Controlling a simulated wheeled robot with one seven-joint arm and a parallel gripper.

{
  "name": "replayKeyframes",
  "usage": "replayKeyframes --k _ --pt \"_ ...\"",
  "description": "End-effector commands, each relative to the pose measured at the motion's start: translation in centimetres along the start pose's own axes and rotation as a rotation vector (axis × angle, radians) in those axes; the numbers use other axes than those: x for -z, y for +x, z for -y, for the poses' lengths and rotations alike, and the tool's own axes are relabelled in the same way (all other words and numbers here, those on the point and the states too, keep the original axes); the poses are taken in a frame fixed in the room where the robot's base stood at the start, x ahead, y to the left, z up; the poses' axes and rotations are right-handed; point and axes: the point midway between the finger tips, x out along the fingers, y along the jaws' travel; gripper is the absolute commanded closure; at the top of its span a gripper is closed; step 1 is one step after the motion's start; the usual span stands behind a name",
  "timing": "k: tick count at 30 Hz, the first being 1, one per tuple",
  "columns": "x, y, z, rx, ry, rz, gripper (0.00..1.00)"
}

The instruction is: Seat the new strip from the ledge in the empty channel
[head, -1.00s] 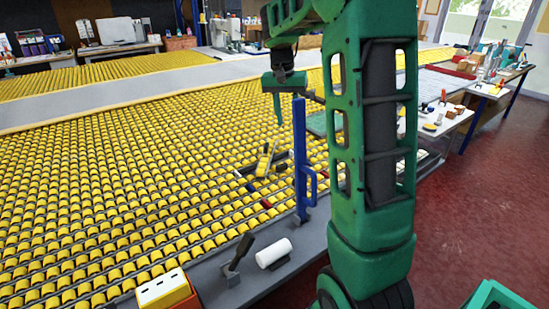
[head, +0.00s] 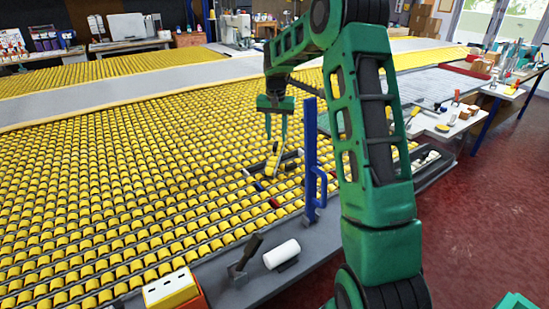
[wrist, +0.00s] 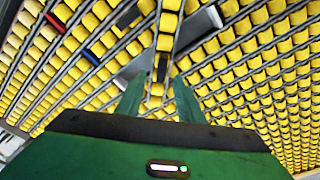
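A short yellow-roller strip (head: 273,160) in a dark frame lies slantwise across the roller rows. It also shows in the wrist view (wrist: 167,38), running between my fingers. My gripper (head: 276,130) is above it with its two fingers apart and nothing visibly held. In the wrist view my fingertips (wrist: 158,85) stand either side of the strip's near end; whether they touch it is unclear. Grey gaps in the rows (wrist: 137,65) and a grey bar with a pale end (wrist: 198,30) flank the strip. I cannot tell which gap is the empty channel.
A tall blue post with a handle (head: 312,150) stands close right of my gripper. A white cylinder (head: 282,254), a dark lever (head: 244,255) and an orange-white box (head: 172,291) are along the near edge. A red piece (wrist: 92,57) and blue piece (wrist: 55,23) lie among the rollers.

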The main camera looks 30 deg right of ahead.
Motion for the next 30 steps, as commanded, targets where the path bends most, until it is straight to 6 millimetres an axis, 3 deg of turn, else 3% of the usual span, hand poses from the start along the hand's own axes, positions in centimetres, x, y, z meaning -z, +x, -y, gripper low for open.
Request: replayKeyframes --k 10,20,24,30 --pt "-0.8 4.3 0.3 0.000 -0.002 0.002 0.66" --pt "-0.7 5.0 0.3 0.000 -0.002 0.000 0.66" --pt "-0.7 4.9 0.3 0.000 -0.002 0.000 0.97" --pt "-0.7 4.9 0.3 0.000 -0.001 -0.001 1.00"
